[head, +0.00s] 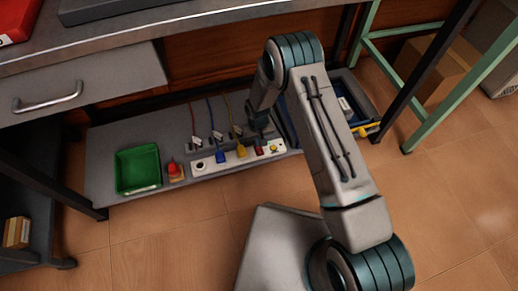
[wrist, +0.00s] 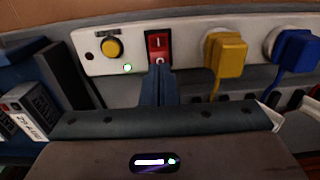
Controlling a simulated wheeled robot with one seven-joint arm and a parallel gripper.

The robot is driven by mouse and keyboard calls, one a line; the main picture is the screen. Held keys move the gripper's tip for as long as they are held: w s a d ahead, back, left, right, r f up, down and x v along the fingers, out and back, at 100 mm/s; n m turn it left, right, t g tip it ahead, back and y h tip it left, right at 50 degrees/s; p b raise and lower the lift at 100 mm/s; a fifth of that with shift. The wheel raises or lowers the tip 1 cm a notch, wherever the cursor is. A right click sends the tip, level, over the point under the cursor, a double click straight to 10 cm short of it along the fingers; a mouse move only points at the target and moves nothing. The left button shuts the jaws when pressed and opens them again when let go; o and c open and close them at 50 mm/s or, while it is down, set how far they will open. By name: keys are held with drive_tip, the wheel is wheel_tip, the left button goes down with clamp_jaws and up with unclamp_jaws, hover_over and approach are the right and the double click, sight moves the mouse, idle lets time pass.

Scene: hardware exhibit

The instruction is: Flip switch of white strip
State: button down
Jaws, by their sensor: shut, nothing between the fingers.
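The white strip (head: 209,168) lies along the low shelf, with a blue plug (head: 221,156), a yellow plug (head: 241,151) and a red switch (head: 259,150) on it. In the wrist view the strip (wrist: 97,64) shows the red rocker switch (wrist: 158,43), marked I and O, between a yellow button (wrist: 112,47) and the yellow plug (wrist: 227,55). A small green light (wrist: 127,68) glows on the strip. My gripper (wrist: 160,70) is shut and empty, its fingertips at the switch's lower end, partly covering the O. I cannot tell whether they touch it.
A green tray (head: 138,170) and a red-and-yellow item (head: 175,171) stand left on the shelf (head: 102,150). Cords and loose plugs lie behind the strip. A blue bin (head: 352,90) is at right. The workbench drawer (head: 80,88) overhangs the shelf.

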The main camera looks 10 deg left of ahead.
drive_tip(key=shift+f+b, duration=0.75)
drive_tip(key=shift+f, duration=0.2)
idle(0.6)
drive_tip(key=shift+r, duration=0.1)
drive_tip(key=shift+r+p, duration=2.2)
drive_tip(key=shift+r, duration=1.3)
drive_tip(key=shift+f, duration=0.1)
